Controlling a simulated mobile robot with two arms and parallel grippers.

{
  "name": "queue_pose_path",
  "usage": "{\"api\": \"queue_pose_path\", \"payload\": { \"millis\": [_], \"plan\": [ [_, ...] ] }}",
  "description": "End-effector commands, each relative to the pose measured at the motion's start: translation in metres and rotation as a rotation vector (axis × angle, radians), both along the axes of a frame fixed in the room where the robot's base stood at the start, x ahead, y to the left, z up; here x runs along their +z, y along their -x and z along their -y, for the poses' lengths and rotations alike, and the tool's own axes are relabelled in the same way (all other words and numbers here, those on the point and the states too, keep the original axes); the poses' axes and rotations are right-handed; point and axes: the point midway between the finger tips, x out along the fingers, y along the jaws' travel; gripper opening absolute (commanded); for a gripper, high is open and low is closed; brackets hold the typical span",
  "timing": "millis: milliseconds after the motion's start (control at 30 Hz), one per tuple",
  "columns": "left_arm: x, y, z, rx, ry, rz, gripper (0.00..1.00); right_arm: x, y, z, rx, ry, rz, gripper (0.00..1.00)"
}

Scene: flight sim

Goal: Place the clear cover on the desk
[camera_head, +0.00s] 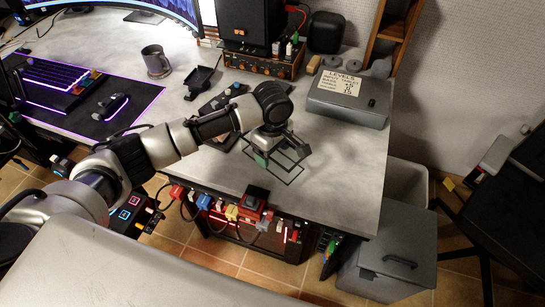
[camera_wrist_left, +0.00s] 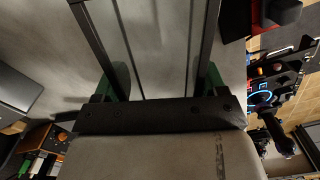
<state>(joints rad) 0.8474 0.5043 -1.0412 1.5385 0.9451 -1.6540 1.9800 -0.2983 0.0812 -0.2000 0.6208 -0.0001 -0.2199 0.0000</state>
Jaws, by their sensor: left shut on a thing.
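The clear cover (camera_head: 292,163) shows as a see-through piece with thin dark edges, above the light grey desk (camera_head: 340,175) near its front right part. My left gripper (camera_head: 264,157) points down at the cover and is shut on it. I cannot tell whether the cover touches the desk. My right gripper is in neither view.
A grey box labelled LEVELS (camera_head: 347,98) stands right of the cover. A mug (camera_head: 156,61) and a keyboard (camera_head: 50,83) are on the left. Bare desk lies right of the cover.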

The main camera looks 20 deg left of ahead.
Motion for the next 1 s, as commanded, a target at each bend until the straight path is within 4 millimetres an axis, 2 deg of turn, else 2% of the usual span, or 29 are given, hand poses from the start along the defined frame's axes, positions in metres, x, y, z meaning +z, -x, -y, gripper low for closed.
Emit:
{"api": "queue_pose_path", "payload": {
  "millis": [100,200,567,600,767,1000],
  "plan": [
    [-0.02,0.001,0.0,0.0,-0.002,-0.002,0.48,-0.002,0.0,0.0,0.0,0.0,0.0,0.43],
    [-0.029,0.001,0.0,-0.001,-0.001,0.0,0.48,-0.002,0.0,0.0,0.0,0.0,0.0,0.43],
    [-0.032,0.001,0.001,-0.001,0.0,-0.001,0.48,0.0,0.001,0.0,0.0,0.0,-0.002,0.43],
    [-0.033,0.001,0.001,-0.001,0.0,-0.001,0.74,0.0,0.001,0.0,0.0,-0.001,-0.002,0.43],
    [-0.033,0.001,0.001,-0.001,0.0,0.0,0.98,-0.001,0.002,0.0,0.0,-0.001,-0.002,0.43],
    [-0.032,0.001,0.0,-0.001,-0.001,0.0,0.98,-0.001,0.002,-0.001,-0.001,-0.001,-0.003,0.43]
  ]
}}
